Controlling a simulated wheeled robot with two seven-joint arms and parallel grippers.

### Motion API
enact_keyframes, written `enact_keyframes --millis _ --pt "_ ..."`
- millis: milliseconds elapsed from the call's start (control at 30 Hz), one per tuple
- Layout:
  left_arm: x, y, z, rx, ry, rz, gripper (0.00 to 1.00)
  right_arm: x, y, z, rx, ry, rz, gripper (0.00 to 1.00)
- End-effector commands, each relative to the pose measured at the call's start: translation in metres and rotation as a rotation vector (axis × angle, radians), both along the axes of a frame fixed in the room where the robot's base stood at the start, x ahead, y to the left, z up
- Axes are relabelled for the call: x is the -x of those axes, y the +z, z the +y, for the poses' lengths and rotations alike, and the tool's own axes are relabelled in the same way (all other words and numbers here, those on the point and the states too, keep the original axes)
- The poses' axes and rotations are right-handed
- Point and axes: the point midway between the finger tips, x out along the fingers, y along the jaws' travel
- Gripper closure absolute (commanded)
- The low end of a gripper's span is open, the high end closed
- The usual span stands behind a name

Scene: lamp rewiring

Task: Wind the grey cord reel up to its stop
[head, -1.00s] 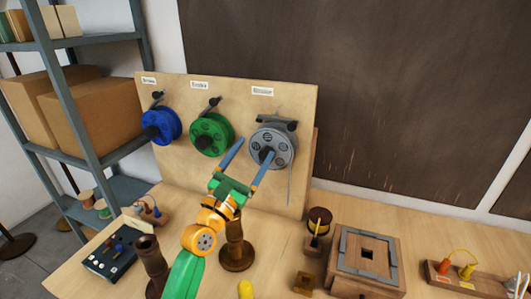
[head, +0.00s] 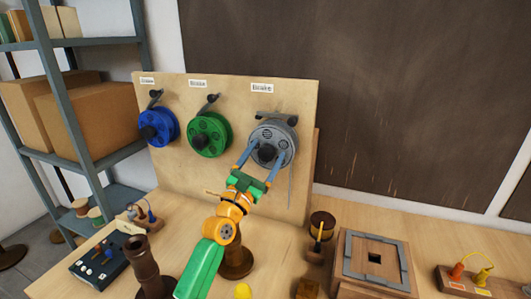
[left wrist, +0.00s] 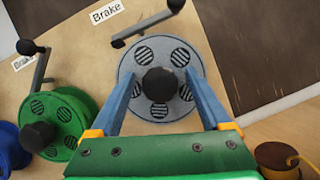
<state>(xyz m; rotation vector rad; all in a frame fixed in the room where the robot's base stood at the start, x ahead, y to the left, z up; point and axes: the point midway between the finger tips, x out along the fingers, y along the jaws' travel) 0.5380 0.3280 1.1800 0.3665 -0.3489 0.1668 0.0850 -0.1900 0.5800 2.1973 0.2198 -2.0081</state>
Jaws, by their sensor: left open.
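The grey cord reel (head: 272,135) is mounted at the right of an upright wooden board, with a dark knob (head: 267,153) at its centre. A thin grey cord end (head: 290,188) hangs below its right side. My left gripper (head: 262,157) is open, with its two blue fingers on either side of the knob. In the left wrist view the grey reel (left wrist: 160,58) faces me. The knob (left wrist: 160,87) lies between the spread fingers (left wrist: 163,75), with visible gaps on both sides. Whether the fingertips touch the reel's face cannot be told. My right gripper is not in view.
A grey brake lever (head: 276,117) sits above the grey reel under a label. Green (head: 209,135) and blue (head: 158,127) reels are on the same board to the left. Below stand a brown wooden post (head: 236,258), a small spool (head: 322,225) and a wooden box (head: 376,258).

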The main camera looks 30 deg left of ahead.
Motion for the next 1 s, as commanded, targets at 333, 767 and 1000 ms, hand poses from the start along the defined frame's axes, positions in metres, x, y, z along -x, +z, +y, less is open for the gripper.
enact_keyframes --millis 333,767,1000 --pt "-0.0018 0.0000 0.0000 -0.001 0.000 0.001 0.48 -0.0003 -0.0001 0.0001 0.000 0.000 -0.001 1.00" --pt "-0.0017 -0.0004 0.0000 -0.022 0.001 0.005 1.00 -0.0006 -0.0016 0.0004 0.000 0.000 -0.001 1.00" --pt "-0.0016 -0.0013 0.0004 -0.139 0.001 0.033 1.00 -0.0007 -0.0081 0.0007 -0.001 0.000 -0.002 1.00"
